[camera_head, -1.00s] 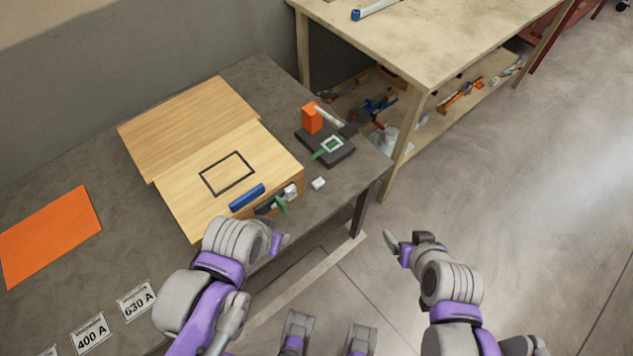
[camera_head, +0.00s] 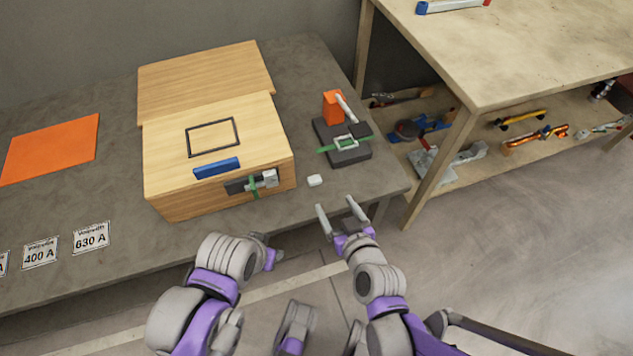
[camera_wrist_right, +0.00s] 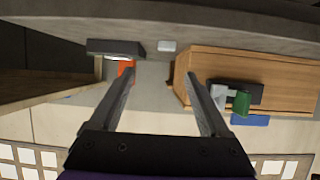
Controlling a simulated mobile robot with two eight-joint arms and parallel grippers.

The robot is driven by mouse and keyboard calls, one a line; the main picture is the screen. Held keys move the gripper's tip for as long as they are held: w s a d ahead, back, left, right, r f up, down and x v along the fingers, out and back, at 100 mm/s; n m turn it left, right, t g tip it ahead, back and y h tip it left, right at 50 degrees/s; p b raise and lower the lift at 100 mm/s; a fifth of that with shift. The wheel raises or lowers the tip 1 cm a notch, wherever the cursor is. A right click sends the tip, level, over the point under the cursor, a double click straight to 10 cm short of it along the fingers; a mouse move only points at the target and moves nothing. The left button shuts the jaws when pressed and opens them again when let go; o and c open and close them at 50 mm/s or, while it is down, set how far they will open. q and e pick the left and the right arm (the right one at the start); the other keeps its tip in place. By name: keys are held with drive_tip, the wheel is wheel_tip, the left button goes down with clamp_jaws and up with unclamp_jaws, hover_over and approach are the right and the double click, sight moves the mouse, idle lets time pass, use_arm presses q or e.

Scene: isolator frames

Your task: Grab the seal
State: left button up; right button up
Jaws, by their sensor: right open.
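A small white block (camera_head: 315,180), perhaps the seal, lies on the grey table near its front edge, between the wooden box and the black base. In the right wrist view the white block (camera_wrist_right: 166,46) shows beyond and between the fingertips. My right gripper (camera_head: 337,205) is open and empty, just in front of the table edge, short of the block; its two fingers also show in the right wrist view (camera_wrist_right: 160,80). My left gripper (camera_head: 270,254) is at the lower left, in front of the table; its jaws are not clear.
The wooden box (camera_head: 165,182) has a blue handle (camera_head: 217,168) and a grey latch with a green strip (camera_head: 253,187). A black base (camera_head: 355,158) carries a green strip and an orange block (camera_head: 333,108). An orange sheet (camera_head: 50,149) and number labels (camera_head: 91,237) lie left. A workbench (camera_head: 520,45) stands right.

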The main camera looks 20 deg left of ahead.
sight(316, 182)
drive_tip(key=x, duration=0.4)
drive_tip(key=b+x, duration=0.1)
drive_tip(key=shift+a+f, duration=0.35)
drive_tip(key=shift+a, duration=0.1)
drive_tip(key=x, duration=0.5)
drive_tip(key=shift+w+a+f+b, duration=0.15)
drive_tip(key=shift+a+f+b, duration=0.15)
drive_tip(key=shift+a, duration=0.05)
clamp_jaws()
